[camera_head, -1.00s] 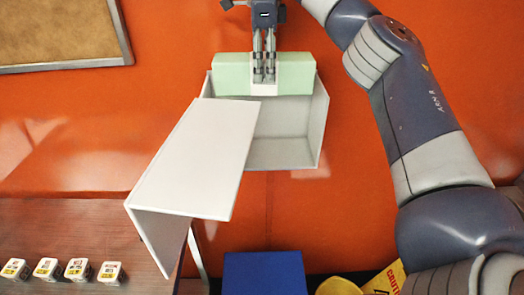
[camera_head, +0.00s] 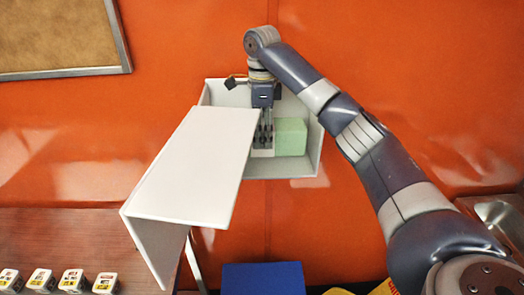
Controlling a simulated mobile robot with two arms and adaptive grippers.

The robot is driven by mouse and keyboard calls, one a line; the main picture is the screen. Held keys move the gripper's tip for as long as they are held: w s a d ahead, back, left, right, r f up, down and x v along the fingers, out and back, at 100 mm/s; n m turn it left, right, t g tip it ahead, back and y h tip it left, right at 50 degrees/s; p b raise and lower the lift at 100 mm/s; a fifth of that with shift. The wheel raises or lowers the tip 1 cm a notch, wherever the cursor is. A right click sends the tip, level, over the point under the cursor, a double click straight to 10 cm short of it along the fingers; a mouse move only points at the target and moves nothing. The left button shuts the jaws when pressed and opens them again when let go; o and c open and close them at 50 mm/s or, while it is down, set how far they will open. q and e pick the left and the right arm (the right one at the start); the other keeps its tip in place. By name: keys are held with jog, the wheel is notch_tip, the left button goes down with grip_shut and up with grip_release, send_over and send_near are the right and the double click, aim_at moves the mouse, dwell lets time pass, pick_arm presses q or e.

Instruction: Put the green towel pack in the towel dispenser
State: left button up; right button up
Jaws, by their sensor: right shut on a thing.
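The towel dispenser (camera_head: 301,168) is a white open box on the orange wall, with its white door (camera_head: 190,175) swung out toward me at the left. The green towel pack (camera_head: 291,137) has a white band around its middle and sits low inside the box. The door hides the left part of the pack. My right gripper (camera_head: 263,145) points down into the box and is shut on the pack at its white band. My left gripper is not in view.
A wooden table (camera_head: 75,240) at lower left carries several small white boxes (camera_head: 72,279). A blue object (camera_head: 263,279) stands below the dispenser. A sink (camera_head: 500,214) is at the right edge, and a framed board (camera_head: 65,35) hangs at upper left.

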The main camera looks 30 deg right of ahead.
aim_at(262, 145)
notch_tip(262, 145, down, 5)
jog(key=shift+r+p, duration=0.15)
jog(key=shift+p, duration=0.55)
jog(key=shift+f, duration=0.3)
jog(key=o, duration=1.4)
jog(key=shift+r, duration=0.2)
notch_tip(262, 145, up, 5)
jog(key=shift+f+b, duration=0.1)
jog(key=shift+b, duration=0.65)
notch_tip(262, 145, up, 7)
jog(key=shift+f+p, duration=0.1)
jog(key=shift+p, duration=0.4)
